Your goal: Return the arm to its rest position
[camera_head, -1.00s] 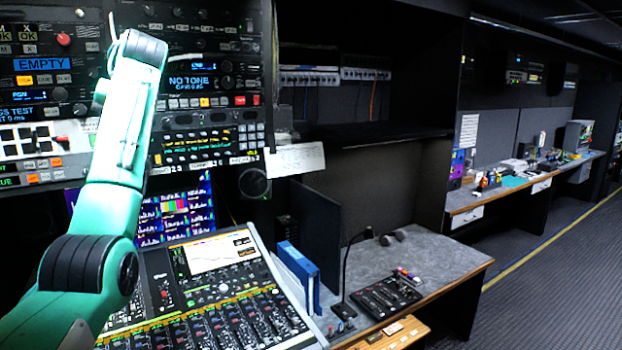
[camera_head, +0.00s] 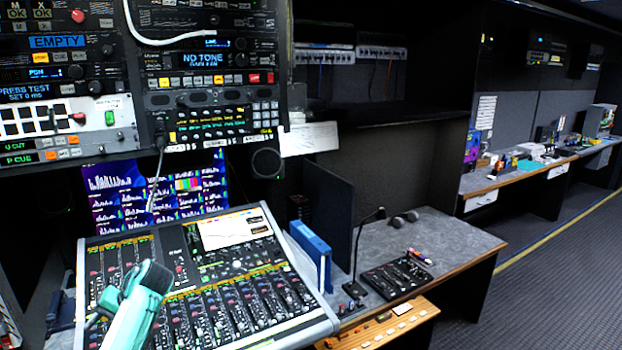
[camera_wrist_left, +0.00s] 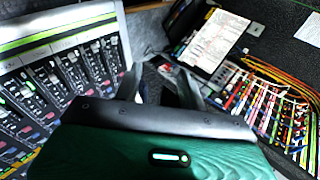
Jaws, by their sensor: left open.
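My left arm (camera_head: 140,305) shows in the head view at the lower left, as a short teal link with a dark joint cap. It lies in front of the mixing console. I cannot make out its fingers there. In the left wrist view, the left gripper (camera_wrist_left: 160,76) has two dark fingers standing apart, with nothing seen between them. The console faders (camera_wrist_left: 75,80) are to the left of them, and a panel of coloured patch cables (camera_wrist_left: 265,110) is to the right. My right gripper is in neither view.
The mixing console (camera_head: 215,255) fills the lower left, below an equipment rack (camera_head: 200,80). A blue binder (camera_head: 311,250) stands to its right. A gooseneck microphone (camera_head: 365,250) and a black control box (camera_head: 398,275) are on the grey desk. Open floor (camera_head: 545,300) lies at the right.

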